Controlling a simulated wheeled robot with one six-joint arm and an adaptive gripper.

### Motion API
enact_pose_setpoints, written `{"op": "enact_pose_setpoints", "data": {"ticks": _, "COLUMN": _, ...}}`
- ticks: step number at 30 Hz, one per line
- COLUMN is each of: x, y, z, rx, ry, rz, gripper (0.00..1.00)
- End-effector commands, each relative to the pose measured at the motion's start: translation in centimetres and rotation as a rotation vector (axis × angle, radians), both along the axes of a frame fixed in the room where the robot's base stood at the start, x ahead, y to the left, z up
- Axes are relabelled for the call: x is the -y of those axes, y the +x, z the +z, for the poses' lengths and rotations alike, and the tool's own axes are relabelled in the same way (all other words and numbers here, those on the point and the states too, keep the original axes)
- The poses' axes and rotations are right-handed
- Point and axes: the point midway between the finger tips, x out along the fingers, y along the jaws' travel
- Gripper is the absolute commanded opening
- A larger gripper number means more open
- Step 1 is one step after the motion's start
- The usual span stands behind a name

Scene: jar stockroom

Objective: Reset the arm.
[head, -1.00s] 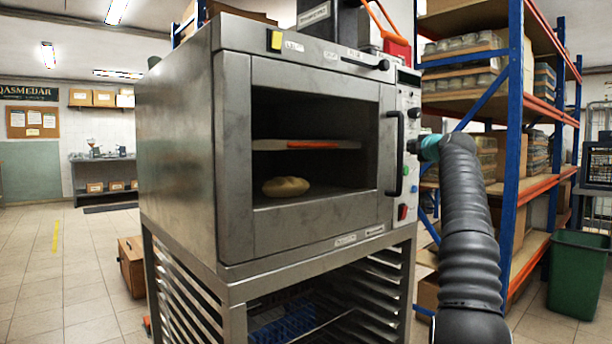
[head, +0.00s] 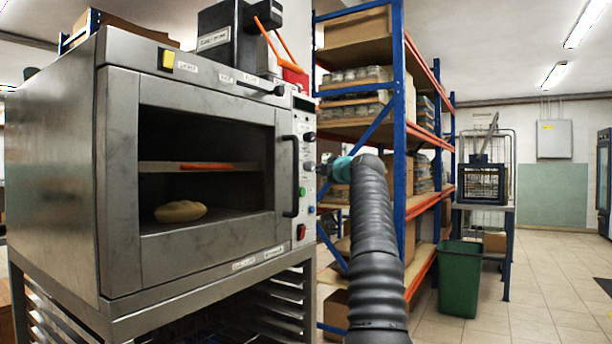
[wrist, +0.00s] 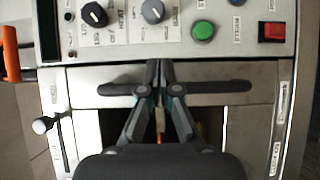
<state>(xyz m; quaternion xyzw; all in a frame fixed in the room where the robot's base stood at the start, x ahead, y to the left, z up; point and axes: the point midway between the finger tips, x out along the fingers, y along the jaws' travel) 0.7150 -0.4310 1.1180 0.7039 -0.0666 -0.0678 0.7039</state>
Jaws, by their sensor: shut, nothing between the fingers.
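My gripper (wrist: 158,72) is shut and empty in the wrist view. Its fingertips are in front of the dark door handle (wrist: 215,87) of the oven, just below the control panel. I cannot tell whether they touch the handle. In the head view my dark sleeved arm rises at the right of the steel oven (head: 120,180). Its end is close to the panel, and the gripper is mostly hidden there. The handle also shows in the head view (head: 289,178). A loaf (head: 180,211) lies inside the oven, below a shelf with an orange-red edge.
The panel carries dark knobs, a green button (wrist: 203,30) and a red switch (wrist: 272,31). A blue and orange rack (head: 398,130) with jars and boxes stands behind my arm. A green bin (head: 460,280) stands right of it.

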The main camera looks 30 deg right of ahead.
Motion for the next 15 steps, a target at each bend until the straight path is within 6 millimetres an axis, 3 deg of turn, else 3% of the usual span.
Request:
{"op": "enact_pose_setpoints", "data": {"ticks": 1, "x": 1.3, "y": -0.8, "z": 0.3, "rx": 0.001, "ry": 0.001, "rz": -0.007, "gripper": 0.00}}
{"op": "enact_pose_setpoints", "data": {"ticks": 6, "x": 4.2, "y": -2.7, "z": 0.3, "rx": 0.002, "ry": 0.000, "rz": -0.011, "gripper": 0.00}}
{"op": "enact_pose_setpoints", "data": {"ticks": 15, "x": 6.2, "y": -4.0, "z": 0.1, "rx": 0.002, "ry": 0.000, "rz": -0.008, "gripper": 0.00}}
